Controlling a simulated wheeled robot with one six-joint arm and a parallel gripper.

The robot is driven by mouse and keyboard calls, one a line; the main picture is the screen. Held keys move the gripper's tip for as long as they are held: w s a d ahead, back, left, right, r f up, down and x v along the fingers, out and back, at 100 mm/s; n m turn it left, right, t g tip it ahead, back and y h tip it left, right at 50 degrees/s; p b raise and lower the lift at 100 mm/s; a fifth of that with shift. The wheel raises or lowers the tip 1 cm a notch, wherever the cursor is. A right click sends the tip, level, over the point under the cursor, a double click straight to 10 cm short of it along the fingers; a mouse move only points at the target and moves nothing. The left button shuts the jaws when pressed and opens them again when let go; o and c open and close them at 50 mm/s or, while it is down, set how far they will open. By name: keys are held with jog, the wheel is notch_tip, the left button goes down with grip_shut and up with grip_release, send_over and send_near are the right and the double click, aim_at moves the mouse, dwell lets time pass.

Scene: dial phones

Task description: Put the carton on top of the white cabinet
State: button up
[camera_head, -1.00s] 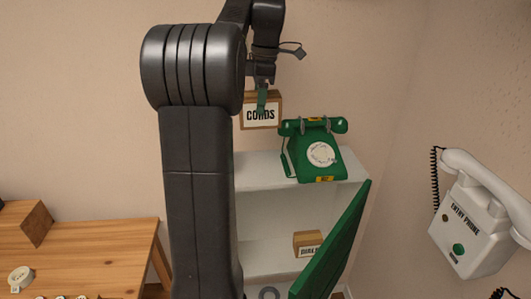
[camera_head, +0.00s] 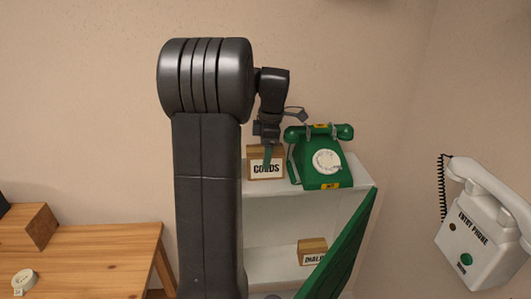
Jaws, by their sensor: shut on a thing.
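The carton (camera_head: 265,170) is a brown box with a white label reading "CORDS". It is at the top of the white cabinet (camera_head: 357,181), left of the green phone, and looks upright. I cannot tell for sure whether its base touches the cabinet top. The other finger is hidden.
A green dial phone (camera_head: 319,158) stands on the cabinet top, close to the carton's right side. A green door (camera_head: 340,248) hangs open below, with a small box (camera_head: 312,251) on the shelf inside. A white entry phone (camera_head: 483,234) is at right, a wooden table (camera_head: 105,252) at left.

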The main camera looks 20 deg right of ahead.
jog(key=o, duration=1.2)
jog(key=shift+f, duration=0.1)
jog(key=r, duration=0.4)
jog(key=d+r, duration=0.1)
jog(key=r, duration=0.7)
jog(key=shift+s+d+r, duration=0.1)
jog(key=shift+s+d, duration=0.05)
jog(key=shift+d, duration=0.05)
